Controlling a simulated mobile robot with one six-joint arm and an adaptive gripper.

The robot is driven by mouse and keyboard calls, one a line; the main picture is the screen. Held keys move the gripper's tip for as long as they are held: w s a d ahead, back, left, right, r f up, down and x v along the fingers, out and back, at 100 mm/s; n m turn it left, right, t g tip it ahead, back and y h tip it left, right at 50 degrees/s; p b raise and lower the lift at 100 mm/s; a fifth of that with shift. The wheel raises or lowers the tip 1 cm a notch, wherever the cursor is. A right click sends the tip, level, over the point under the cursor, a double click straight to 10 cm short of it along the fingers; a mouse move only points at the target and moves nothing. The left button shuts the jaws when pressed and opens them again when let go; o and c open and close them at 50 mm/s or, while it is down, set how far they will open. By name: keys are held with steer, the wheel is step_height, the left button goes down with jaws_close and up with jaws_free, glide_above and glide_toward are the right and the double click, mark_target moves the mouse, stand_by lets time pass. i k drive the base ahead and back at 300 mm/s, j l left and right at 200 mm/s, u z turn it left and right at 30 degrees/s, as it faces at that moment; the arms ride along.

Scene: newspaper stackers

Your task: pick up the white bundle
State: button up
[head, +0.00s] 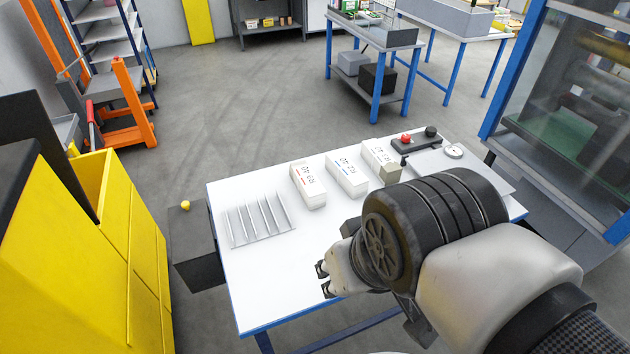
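Three white block-shaped packs stand in a row on the white table (290,285). The left pack (308,185) has red and dark print. The middle pack (347,175) has blue and dark print.
A slotted metal rack (260,218) sits left of the packs. A dark control box with a red button (406,139) is at the table's back right. A yellow cabinet (100,260) and dark box (200,248) stand left. The table's front left is clear.

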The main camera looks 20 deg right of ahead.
mark_target(313, 194)
steer(key=z, duration=0.3)
steer(key=i+l+u, duration=0.2)
steer(key=l, duration=0.15)
steer(key=i+l+u, duration=0.2)
steer(key=l, duration=0.15)
steer(key=i+l+u, duration=0.15)
steer(key=l, duration=0.2)
steer(key=i+l+u, duration=0.2)
steer(key=l, duration=0.2)
steer(key=k, duration=0.1)
